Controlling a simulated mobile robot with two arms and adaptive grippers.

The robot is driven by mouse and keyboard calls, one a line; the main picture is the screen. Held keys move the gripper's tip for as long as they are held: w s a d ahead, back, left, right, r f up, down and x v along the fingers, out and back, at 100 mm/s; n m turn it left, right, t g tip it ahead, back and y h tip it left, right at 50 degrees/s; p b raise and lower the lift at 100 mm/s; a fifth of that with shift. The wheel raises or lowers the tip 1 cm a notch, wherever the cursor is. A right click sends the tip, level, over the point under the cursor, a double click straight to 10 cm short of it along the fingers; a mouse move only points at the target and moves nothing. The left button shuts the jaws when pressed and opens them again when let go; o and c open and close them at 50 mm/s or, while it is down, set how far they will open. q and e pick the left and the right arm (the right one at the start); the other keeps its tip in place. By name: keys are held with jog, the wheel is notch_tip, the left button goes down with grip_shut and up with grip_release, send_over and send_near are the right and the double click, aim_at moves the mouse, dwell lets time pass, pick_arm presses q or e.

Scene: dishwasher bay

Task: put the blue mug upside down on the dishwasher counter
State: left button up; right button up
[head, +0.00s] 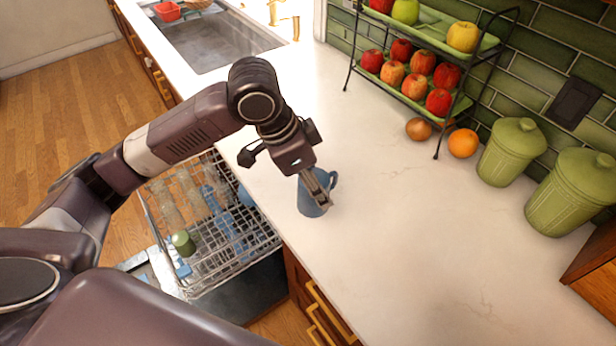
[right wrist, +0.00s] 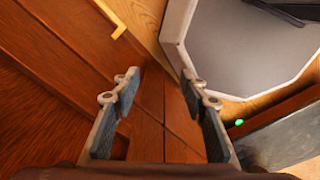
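The blue mug (head: 308,205) is at the front edge of the white counter (head: 400,240) in the head view, with its handle toward the right. My left gripper (head: 319,192) is at the mug from above, its fingers shut on it and covering part of its side. I cannot tell clearly which way the mug's mouth faces, or whether its bottom touches the counter. My right gripper (right wrist: 160,88) is open and empty in the right wrist view, over wooden cabinet fronts and floor. The mug is not in that view.
The open dishwasher rack (head: 235,245) holds glasses, blue dishes and a green cup (head: 183,243). A two-tier fruit stand (head: 430,50), loose fruit (head: 463,143) and green canisters (head: 512,152) stand along the back. A sink (head: 215,40) is farther left. The counter's middle is clear.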

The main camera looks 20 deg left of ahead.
pick_arm(q)
jog(key=shift+w+d+r+m+g+h+p, duration=0.65)
jog(key=shift+d+r+m+g+p, duration=1.05)
jog(key=shift+d+r+m+p, duration=2.15)
pick_arm(e)
jog(key=shift+r+p, duration=0.85)
jog(key=shift+r, duration=4.35)
pick_arm(q)
jog(key=shift+a+f+m+b, duration=0.4)
jog(key=shift+f+b, duration=0.75)
jog(key=shift+f, duration=1.5)
jog(key=shift+a+f+m+b, duration=0.45)
jog(key=shift+f+b, duration=0.7)
jog(key=shift+f, duration=1.5)
jog(key=shift+a+f+m+b, duration=0.2)
jog(key=shift+a+f+b, duration=0.65)
jog(key=shift+f, duration=1.8)
pick_arm(e)
notch_tip(320, 180, down, 7)
jog(key=shift+b, duration=0.3)
pick_arm(q)
jog(key=shift+d+f, duration=0.3)
jog(key=shift+f, duration=0.25)
jog(key=o, duration=1.2)
jog(key=shift+o, duration=0.2)
pick_arm(e)
jog(key=shift+f, duration=0.1)
